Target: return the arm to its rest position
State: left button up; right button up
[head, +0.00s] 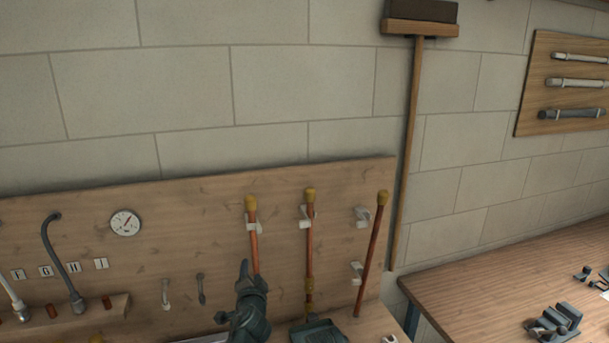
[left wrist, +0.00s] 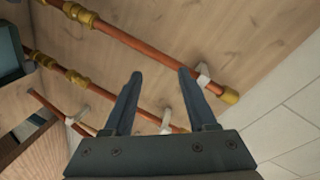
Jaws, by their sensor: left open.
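My left gripper (head: 243,268) shows at the bottom middle of the head view, in front of the pipe board and partly over the lower end of the left copper pipe (head: 254,245). In the left wrist view, its two dark fingers (left wrist: 160,73) are apart with nothing held between them. A copper pipe with brass fittings (left wrist: 133,42) runs beyond the fingertips, with a white clip and a brass end cap on it. The rest of my left arm is mostly out of view. My right gripper cannot be made out in either view.
A middle copper pipe (head: 309,255) hangs on the wooden board (head: 180,215), and a right copper pipe (head: 373,250) leans beside empty white clips. A dark block-like fixture (head: 318,331) is just right of my gripper. A broom (head: 408,150) hangs by a wooden table (head: 480,275).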

pick_arm(q)
jog(key=s+f+n+g+y+b, duration=0.1)
jog(key=s+f+n+g, duration=0.4)
jog(key=f, duration=0.5)
jog(key=s+d+f+g+h+b, duration=0.1)
jog(key=s+d+f+g, duration=0.2)
jog(key=s, duration=0.4)
jog(key=s+d+f+g+b, duration=0.1)
jog(key=s+d+f+g, duration=0.2)
jog(key=s, duration=0.4)
jog(key=s+d+f+g+h+b, duration=0.1)
jog(key=s+d+f+g, duration=0.2)
jog(key=s+f, duration=0.3)
jog(key=shift+s+f+n+g+h, duration=0.15)
jog(key=shift+s+n+g+h, duration=0.2)
jog(key=shift+s+g, duration=0.5)
